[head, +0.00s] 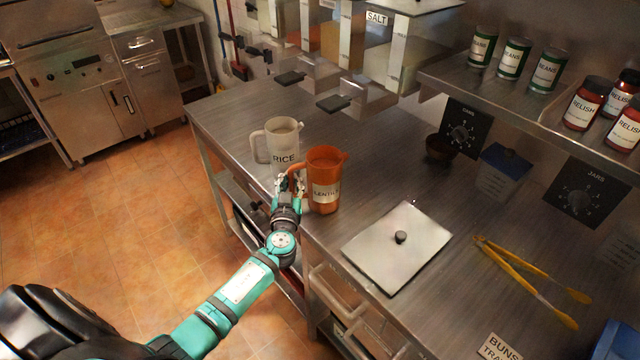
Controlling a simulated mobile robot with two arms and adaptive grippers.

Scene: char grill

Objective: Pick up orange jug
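The orange jug (325,167) stands upright on the steel counter (375,165), near its front edge. Its label is partly readable, and its handle is on the left side. My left gripper (291,183) is at the handle, with its fingers close beside or around it. The view is too small to tell whether the fingers are closed on the handle. My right gripper is not in view.
A pale jug labelled RICE (284,143) stands just behind and left of the orange jug. A square metal lid (375,254) and yellow tongs (530,285) lie to the right. Dispensers (345,60) hang behind; a shelf (500,97) holds cans and jars.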

